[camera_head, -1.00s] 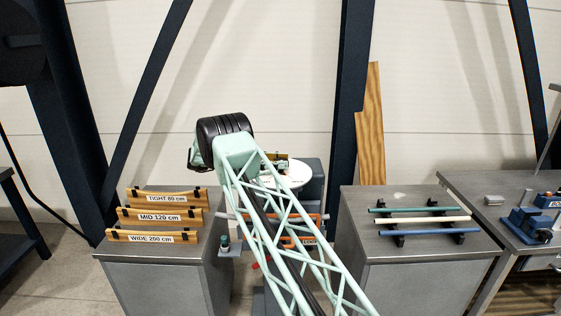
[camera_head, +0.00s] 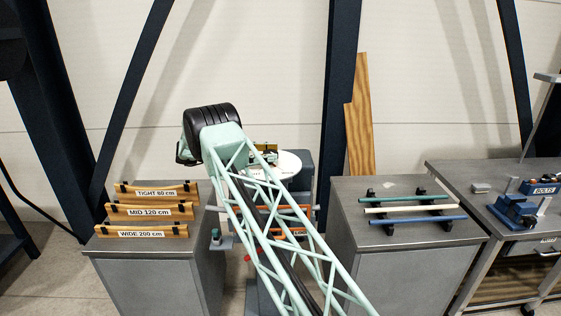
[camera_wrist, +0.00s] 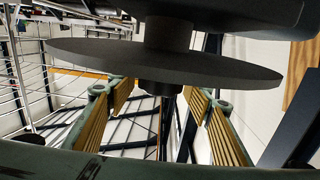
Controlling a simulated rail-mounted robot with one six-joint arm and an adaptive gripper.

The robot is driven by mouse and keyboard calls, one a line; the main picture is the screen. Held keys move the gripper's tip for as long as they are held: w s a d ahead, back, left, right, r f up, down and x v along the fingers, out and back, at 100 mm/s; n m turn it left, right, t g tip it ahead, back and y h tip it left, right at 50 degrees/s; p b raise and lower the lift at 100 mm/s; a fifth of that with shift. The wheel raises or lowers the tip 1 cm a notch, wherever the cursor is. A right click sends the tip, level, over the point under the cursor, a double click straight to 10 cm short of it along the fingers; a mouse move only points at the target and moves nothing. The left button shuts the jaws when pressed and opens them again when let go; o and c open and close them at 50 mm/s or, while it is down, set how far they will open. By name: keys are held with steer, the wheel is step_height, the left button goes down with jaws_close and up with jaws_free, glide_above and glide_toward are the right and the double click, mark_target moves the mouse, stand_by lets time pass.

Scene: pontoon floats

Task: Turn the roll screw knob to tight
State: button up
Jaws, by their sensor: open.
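My gripper (camera_wrist: 160,98) shows in the wrist view as two green fingers with ribbed yellow pads, spread apart. A wide dark disc (camera_wrist: 230,70) lies across that view, with a short dark hub (camera_wrist: 160,88) under it. The hub appears between the fingers, with space on both sides; I cannot tell its depth. In the head view a white round plate (camera_head: 289,165) shows behind my lattice arm, with a small yellowish part by it. A dark-topped knob (camera_head: 215,234) stands left of the orange-barred machine (camera_head: 288,231). I cannot tell for certain which part is the roll screw knob.
The left cabinet (camera_head: 150,270) carries wooden templates (camera_head: 157,190) marked TIGHT 80 cm, MID 120 cm and WIDE 200 cm. The right cabinet (camera_head: 400,275) carries a rack of coloured rods (camera_head: 410,208). A blue vise (camera_head: 515,209) is at far right. Dark posts (camera_head: 340,100) stand behind.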

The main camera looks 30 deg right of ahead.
steer(key=shift+f+n+t+h+b, duration=0.1)
steer(key=shift+n+t+h+b, duration=0.25)
steer(key=shift+n+t+b, duration=0.8)
steer(key=shift+n+t+h+b, duration=0.1)
steer(key=shift+t+h+b, duration=0.4)
steer(key=shift+b, duration=1.35)
steer(key=shift+n+t+h+b, duration=0.25)
steer(key=shift+n+t+b, duration=0.95)
steer(key=shift+t, duration=0.65)
steer(key=shift+n+t+y+b, duration=0.25)
steer(key=shift+n+t+b, duration=0.9)
steer(key=shift+t, duration=0.75)
steer(key=shift+n+t+y+b, duration=0.25)
steer(key=shift+n+t+b, duration=0.8)
steer(key=shift+t, duration=0.85)
steer(key=shift+n+t+y+b, duration=0.35)
steer(key=shift+n+t+y, duration=0.4)
steer(key=shift+n+t, duration=0.5)
steer(key=shift+n+t+y+b, duration=0.35)
steer(key=shift+n+t+y, duration=0.5)
steer(key=shift+t, duration=0.7)
steer(key=shift+n+t+y+p, duration=0.45)
steer(key=shift+n+t+y, duration=0.9)
steer(key=shift+t+y, duration=0.05)
steer(key=shift+n+t+y+p, duration=0.9)
steer(key=shift+n+y+p, duration=0.2)
steer(key=shift+y+p, duration=0.25)
steer(key=shift+r+n+t+y+p, duration=0.2)
steer(key=shift+n+t+y+p, duration=0.5)
steer(key=shift+n+y+p, duration=1.05)
